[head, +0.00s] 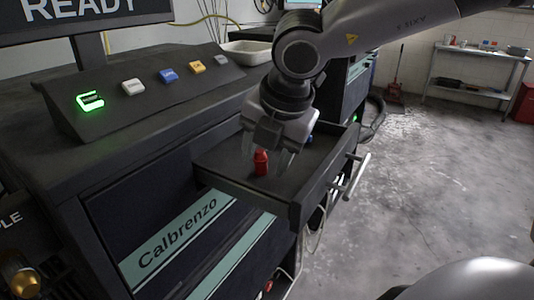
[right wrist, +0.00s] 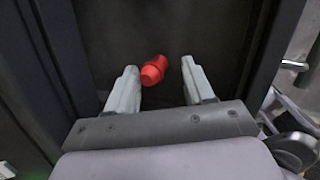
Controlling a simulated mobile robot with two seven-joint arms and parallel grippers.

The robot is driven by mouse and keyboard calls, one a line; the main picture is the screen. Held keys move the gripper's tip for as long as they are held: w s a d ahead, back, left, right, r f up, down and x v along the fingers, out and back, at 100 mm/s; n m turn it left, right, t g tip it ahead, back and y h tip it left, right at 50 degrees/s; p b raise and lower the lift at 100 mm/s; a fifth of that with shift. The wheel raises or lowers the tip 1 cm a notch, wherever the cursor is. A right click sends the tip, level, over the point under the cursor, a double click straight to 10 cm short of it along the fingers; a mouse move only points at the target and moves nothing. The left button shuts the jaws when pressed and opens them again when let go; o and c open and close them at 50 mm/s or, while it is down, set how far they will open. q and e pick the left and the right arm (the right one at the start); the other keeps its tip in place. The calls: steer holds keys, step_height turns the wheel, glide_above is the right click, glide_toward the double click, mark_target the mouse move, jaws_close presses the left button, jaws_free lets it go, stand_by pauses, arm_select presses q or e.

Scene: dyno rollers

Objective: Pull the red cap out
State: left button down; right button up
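The red cap (head: 261,162) is in the open dark drawer (head: 230,179) of the console. In the head view it stands upright near the drawer's front left side. My right gripper (head: 275,150) reaches down into the drawer from above, over and around the cap. In the right wrist view the red cap (right wrist: 154,70) shows between and slightly beyond the two open fingers (right wrist: 160,85). There is a gap between each finger and the cap. I cannot tell how far below the fingertips the cap lies. My left gripper is not in view.
The drawer walls stand close around my right gripper, with a bar handle (head: 347,178) on the front. The console has several coloured buttons (head: 168,76) and one lit green. A white tray (head: 246,53) lies behind.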

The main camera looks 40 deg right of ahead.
steer(key=v, duration=0.7)
stand_by(0.3)
steer(key=shift+r, duration=0.1)
stand_by(0.4)
steer(key=shift+s, duration=0.1)
